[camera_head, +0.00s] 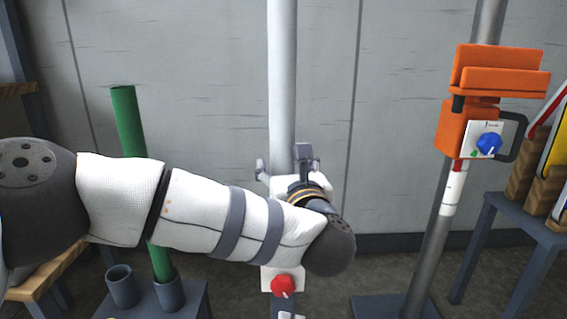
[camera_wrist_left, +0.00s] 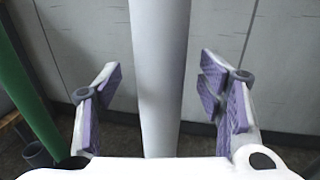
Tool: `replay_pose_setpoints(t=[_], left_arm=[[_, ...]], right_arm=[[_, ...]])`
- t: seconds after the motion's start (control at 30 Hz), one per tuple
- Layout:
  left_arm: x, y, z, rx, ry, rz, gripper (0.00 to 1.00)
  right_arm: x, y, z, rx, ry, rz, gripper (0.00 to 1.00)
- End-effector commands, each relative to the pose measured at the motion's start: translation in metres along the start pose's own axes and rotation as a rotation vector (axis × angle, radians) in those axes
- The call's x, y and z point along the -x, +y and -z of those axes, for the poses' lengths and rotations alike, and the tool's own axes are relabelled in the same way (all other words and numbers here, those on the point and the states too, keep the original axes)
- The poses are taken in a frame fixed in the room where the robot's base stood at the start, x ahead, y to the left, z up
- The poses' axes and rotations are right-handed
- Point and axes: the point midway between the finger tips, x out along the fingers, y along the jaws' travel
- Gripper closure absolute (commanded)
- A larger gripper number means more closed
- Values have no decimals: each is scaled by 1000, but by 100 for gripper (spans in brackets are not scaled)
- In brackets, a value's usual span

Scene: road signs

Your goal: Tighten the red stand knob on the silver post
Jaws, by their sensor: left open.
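The pale silver post (camera_head: 282,80) stands upright in the middle of the head view. It also fills the middle of the left wrist view (camera_wrist_left: 160,70). The red knob (camera_head: 283,285) sits on a white plate low on this post, below my left wrist. It does not show in the left wrist view. My left gripper (camera_head: 287,168) is open and empty, above the red knob. In the left wrist view its purple-padded fingers (camera_wrist_left: 158,78) appear on either side of the post, with gaps to both. Whether the post is between them or beyond cannot be told. My right gripper is not in view.
A grey post (camera_head: 487,18) at right carries an orange device (camera_head: 468,125) with a blue knob (camera_head: 489,144). A green tube (camera_head: 127,115) stands in a dark holder (camera_head: 169,292) at left. A blue-grey table (camera_head: 515,212) with signs is at far right.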

Motion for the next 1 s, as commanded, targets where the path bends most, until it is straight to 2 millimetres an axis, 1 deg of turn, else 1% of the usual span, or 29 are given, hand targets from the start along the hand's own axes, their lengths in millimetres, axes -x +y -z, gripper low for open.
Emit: replay_pose_setpoints(t=[0.03,0.1,0.2,0.47,0.57,0.6,0.67,0.7,0.73,0.77,1.0], left_arm=[[-8,0,0,0,-1,-2,38],[-17,0,0,-1,0,-1,38],[-24,0,1,-2,0,1,38],[-26,0,0,-2,0,1,38],[-26,0,0,-2,0,1,58],[-26,0,0,-2,0,1,67],[-26,0,0,-2,0,1,81],[-26,0,0,-2,-1,1,90],[-26,0,0,-2,-1,1,96],[-26,0,0,-2,-1,1,100],[-26,0,0,-2,-1,1,100]], right_arm=[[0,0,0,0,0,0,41],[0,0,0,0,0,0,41],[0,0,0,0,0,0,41],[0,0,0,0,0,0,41],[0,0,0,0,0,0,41],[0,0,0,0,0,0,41],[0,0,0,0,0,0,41],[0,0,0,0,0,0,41],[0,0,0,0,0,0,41],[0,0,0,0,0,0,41],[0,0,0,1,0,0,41]])
